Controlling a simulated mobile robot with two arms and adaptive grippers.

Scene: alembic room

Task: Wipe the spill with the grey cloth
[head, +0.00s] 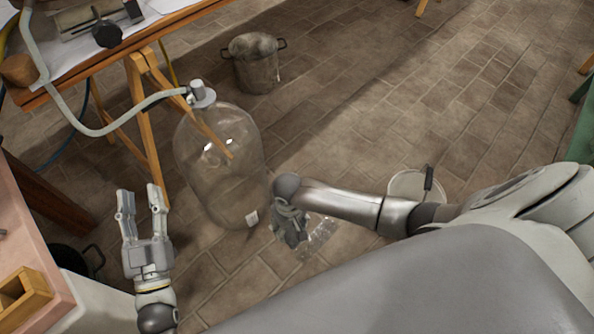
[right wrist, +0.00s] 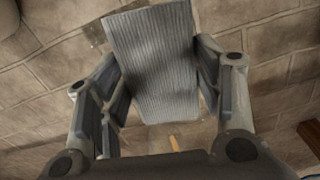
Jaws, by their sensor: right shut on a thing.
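The grey cloth (right wrist: 152,60) is a ribbed piece between the fingers of my right gripper (right wrist: 150,85) in the right wrist view. In the head view my right gripper (head: 290,224) points down low over the floor, and the cloth is hard to tell from the fingers. The spill (head: 322,232) is a shiny clear patch on the floor tiles, just right of my right gripper and partly hidden by it and the arm. I cannot tell whether the cloth touches the floor. My left gripper (head: 141,212) is open and empty, at the left, away from the spill.
A large glass bottle (head: 225,175) with a hose stands just left of the spill. A metal pot (head: 255,68) stands behind it. A pale bucket (head: 408,186) is partly behind my right arm. A trestle table (head: 160,28) and pink worktop (head: 28,235) are at left.

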